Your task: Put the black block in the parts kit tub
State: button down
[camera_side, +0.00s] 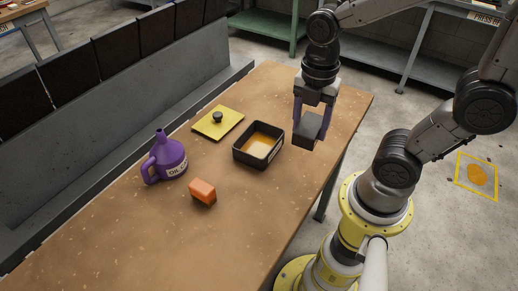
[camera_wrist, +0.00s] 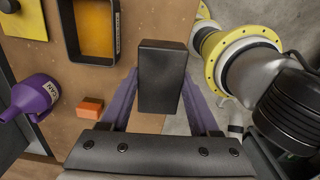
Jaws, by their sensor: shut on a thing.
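My gripper (camera_side: 311,117) is shut on the black block (camera_side: 307,130) and holds it in the air, to the right of the black tub and apart from it. In the wrist view the block (camera_wrist: 161,76) sits between the purple fingers of my gripper (camera_wrist: 158,100). The parts kit tub (camera_side: 236,155) is an open black box with a yellow-orange inside and a label on its side. It stands on the brown table, and it also shows at the top of the wrist view (camera_wrist: 117,30). No block shows inside it.
A yellow lid with a black knob (camera_side: 225,124) lies left of the tub. A purple oil jug (camera_side: 170,160) and an orange block (camera_side: 202,193) stand on the table (camera_side: 130,235) farther left and in front. A grey ledge with dark bins (camera_side: 130,110) runs along the back.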

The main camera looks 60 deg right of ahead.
jog(key=shift+d+f, duration=0.1)
jog(key=shift+d, duration=0.2)
jog(key=shift+w+d+f+m, duration=0.1)
jog(key=shift+w+d+m, duration=0.05)
jog(key=shift+w+m, duration=0.15)
jog(key=w+f, duration=0.4)
jog(key=w, duration=0.4)
send_over(259, 150)
notch_tip(259, 150, down, 6)
jog(key=shift+r, duration=0.15)
jog(key=shift+w+f, duration=0.1)
jog(key=shift+f, duration=1.45)
jog(key=shift+f, duration=0.15)
jog(key=shift+c, duration=2)
grip_release()
